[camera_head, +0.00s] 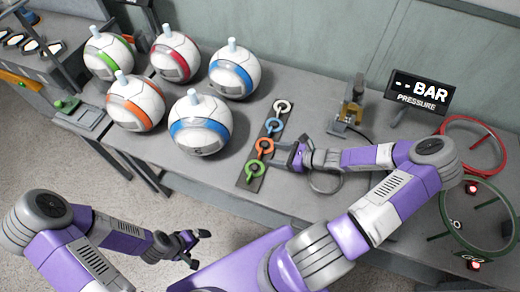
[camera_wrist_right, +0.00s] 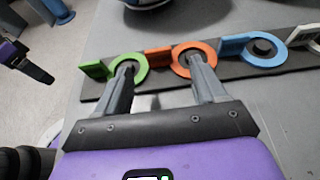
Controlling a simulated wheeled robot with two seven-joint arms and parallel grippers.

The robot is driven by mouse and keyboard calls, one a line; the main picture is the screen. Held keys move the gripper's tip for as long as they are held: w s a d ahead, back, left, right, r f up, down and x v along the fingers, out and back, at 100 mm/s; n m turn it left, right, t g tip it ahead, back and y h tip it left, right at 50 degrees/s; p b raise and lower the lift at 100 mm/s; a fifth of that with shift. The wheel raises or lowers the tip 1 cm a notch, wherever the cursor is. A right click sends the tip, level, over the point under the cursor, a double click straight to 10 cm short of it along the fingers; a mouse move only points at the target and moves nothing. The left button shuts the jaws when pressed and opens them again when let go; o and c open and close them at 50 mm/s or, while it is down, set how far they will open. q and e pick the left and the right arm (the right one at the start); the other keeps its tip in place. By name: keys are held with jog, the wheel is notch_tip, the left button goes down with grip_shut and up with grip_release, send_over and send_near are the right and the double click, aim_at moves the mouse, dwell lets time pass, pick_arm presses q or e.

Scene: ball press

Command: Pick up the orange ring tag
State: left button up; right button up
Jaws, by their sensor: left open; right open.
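The orange ring tag (camera_head: 264,146) lies on a dark strip (camera_head: 243,183) on the grey table, between a green ring tag (camera_head: 256,168) and a blue one (camera_head: 274,125). A white ring tag (camera_head: 282,107) is at the far end. My right gripper (camera_head: 287,157) is open and empty, just right of the orange tag. In the right wrist view, one fingertip overlaps the green ring (camera_wrist_right: 128,68) and the other overlaps the orange ring (camera_wrist_right: 195,60); contact cannot be told. The orange tag's flat tab shows between the fingers. My left gripper (camera_head: 195,247) is open and empty, low in front of the table.
Several white balls with coloured bands (camera_head: 201,125) stand left of the strip. A brass-topped device (camera_head: 350,106) and a pressure display (camera_head: 419,92) stand behind my right arm. Red (camera_head: 474,122) and green (camera_head: 484,246) hoops are at the right.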

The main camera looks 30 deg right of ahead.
aim_at(261, 152)
jog(key=shift+w+a+f, duration=0.2)
jog(key=shift+w+a, duration=0.1)
jog(key=shift+a, duration=0.1)
jog(key=b+x, duration=0.2)
jog(key=x, duration=0.3)
jog(key=shift+w+a+r, duration=0.1)
jog(key=shift+w+a, duration=0.1)
jog(key=shift+w+a+b, duration=0.1)
jog(key=shift+w+b, duration=0.05)
jog(key=shift+b, duration=0.15)
jog(key=shift+c, duration=0.4)
jog(key=c, duration=1)
